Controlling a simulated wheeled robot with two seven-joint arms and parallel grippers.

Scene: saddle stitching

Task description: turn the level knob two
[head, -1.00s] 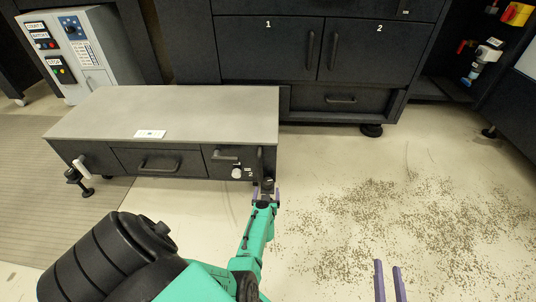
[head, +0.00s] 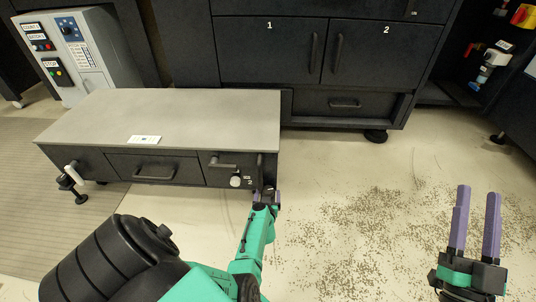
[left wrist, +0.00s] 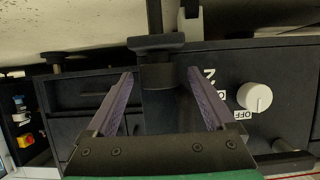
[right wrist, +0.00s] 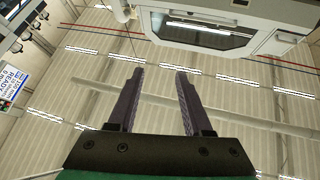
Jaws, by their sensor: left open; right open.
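A low dark cabinet with a grey top (head: 190,115) stands left of centre. A black round levelling knob (left wrist: 160,74) with a wider disc above it in the left wrist view is at the cabinet's right front corner, near a "2" label (head: 250,183). My left gripper (head: 266,194) is open at that corner. In the left wrist view its purple fingers (left wrist: 160,98) stand on either side of the knob with gaps; contact is not visible. My right gripper (head: 475,222) is open and empty at lower right, fingers pointing up, far from the cabinet.
A white rotary knob (head: 236,181) marked OFF in the left wrist view is on the cabinet front beside the levelling knob. Another levelling foot (head: 70,182) is at the left corner. Debris (head: 370,235) covers the floor right. Large black cabinets (head: 300,60) stand behind.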

